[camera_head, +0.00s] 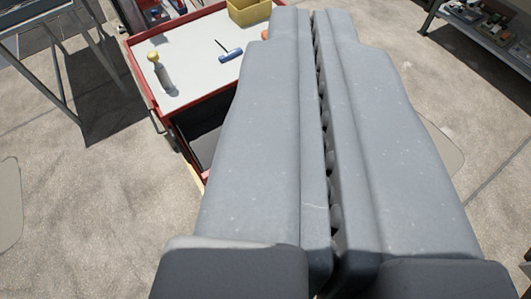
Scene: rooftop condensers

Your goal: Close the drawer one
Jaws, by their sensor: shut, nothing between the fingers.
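A red tool cart (140,75) with a pale top stands at the upper left, partly behind my gripper. Below its top, on the near side, there is a dark opening (205,145) with a red edge under it. This may be drawer one, but my fingers cover most of that side, so I cannot tell how far it is out. My gripper (312,14) fills the middle of the view, pointing away over the cart. Its two grey fingers are shut with only a thin gap and hold nothing. I cannot tell whether they touch the cart.
On the cart top are a yellow-capped bottle (160,72), a blue-handled tool (231,55) and a yellow bin (248,12). A metal-legged table (50,50) stands at far left. A shelf with small items (485,30) is at upper right. Concrete floor lies clear at lower left.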

